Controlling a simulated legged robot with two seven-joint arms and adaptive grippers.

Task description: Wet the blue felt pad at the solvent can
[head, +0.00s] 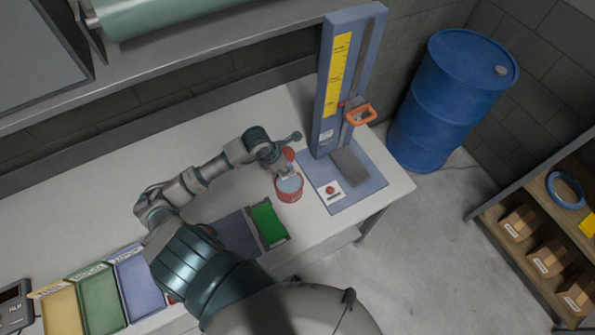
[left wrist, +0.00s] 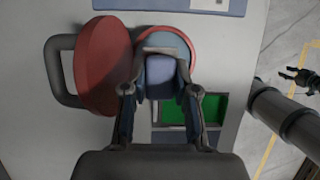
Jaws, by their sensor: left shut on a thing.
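The solvent can (head: 289,190) is red with a pale blue top and stands on the bench. In the left wrist view the can's red rim (left wrist: 186,38) shows just beyond my left gripper (left wrist: 162,92). A round red lid (left wrist: 104,66) with a grey loop beside it sits left of the opening. My left gripper (head: 279,167) is shut on the blue felt pad (left wrist: 163,78), a small block with a blue face, at the can's mouth. I cannot tell whether the pad touches inside. A small dark gripper (left wrist: 290,76), seemingly my right, shows at the right edge; its jaws are unclear.
A tray with a green panel (head: 268,224) lies just in front of the can. A blue stand (head: 340,85) with an orange handle (head: 360,113) rises behind right on a blue mat (head: 361,197). Coloured trays (head: 98,302) lie front left. A blue barrel (head: 450,95) stands on the floor.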

